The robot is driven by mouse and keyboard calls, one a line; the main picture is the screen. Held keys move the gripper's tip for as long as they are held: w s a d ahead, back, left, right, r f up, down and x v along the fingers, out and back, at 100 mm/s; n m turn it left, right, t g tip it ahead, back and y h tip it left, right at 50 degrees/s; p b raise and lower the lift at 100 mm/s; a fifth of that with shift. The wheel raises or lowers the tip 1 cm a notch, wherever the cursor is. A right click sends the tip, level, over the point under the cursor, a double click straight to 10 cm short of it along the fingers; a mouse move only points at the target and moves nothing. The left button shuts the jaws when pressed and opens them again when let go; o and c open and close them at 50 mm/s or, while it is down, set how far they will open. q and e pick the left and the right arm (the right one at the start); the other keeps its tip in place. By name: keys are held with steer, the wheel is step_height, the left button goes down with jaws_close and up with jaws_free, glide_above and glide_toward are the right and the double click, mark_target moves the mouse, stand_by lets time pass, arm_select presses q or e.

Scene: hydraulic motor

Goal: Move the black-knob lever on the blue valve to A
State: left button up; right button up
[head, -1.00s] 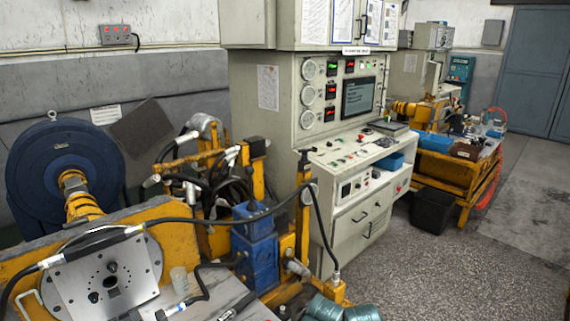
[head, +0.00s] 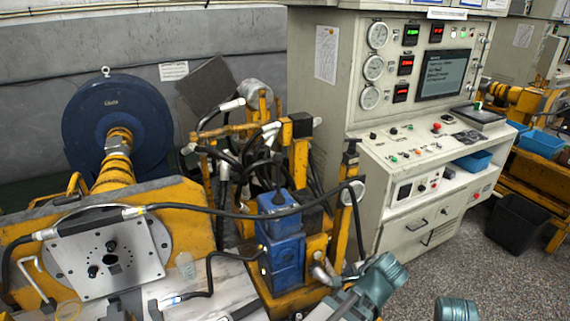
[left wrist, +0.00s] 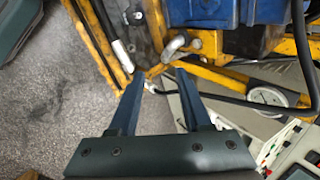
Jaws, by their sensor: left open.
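The blue valve (head: 282,245) stands upright on the yellow rig, right of the grey plate, in the head view. A dark lever-like part (head: 279,194) rises from its top; I cannot clearly tell its knob or any A mark. Blue valve parts also show at the top of the left wrist view (left wrist: 200,10). My left gripper (left wrist: 158,78) is open, its two blue fingers apart with nothing held between them. It points toward the yellow frame below the valve. Its fingers cannot be made out in the head view. My right gripper is not in view.
A black hose (head: 225,212) crosses in front of the valve. Yellow frame posts (head: 345,220) and a round gauge (head: 352,192) stand right of it. The control cabinet (head: 330,130) is behind. Speckled floor (head: 440,265) is open at the right.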

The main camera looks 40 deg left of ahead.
arm_select(q)
steer(key=w+a+r+m+t+y, duration=0.2)
steer(key=a+r+m, duration=0.1)
steer(key=a, duration=0.4)
steer(key=w+a+r+m+t+y, duration=0.1)
steer(key=w+a+r+m+y, duration=0.2)
steer(key=a, duration=0.4)
steer(key=m+t+y+b, duration=0.1)
steer(key=m+t+y, duration=0.35)
steer(key=m, duration=0.75)
glide_toward(279, 165)
steer(key=shift+h, duration=0.35)
steer(key=x, duration=1)
steer(key=shift+a+r, duration=0.3)
steer(key=shift+a, duration=0.1)
jaws_close()
steer(key=shift+w+f, duration=0.1)
steer(key=shift+w+a, duration=0.2)
steer(key=shift+a, duration=0.05)
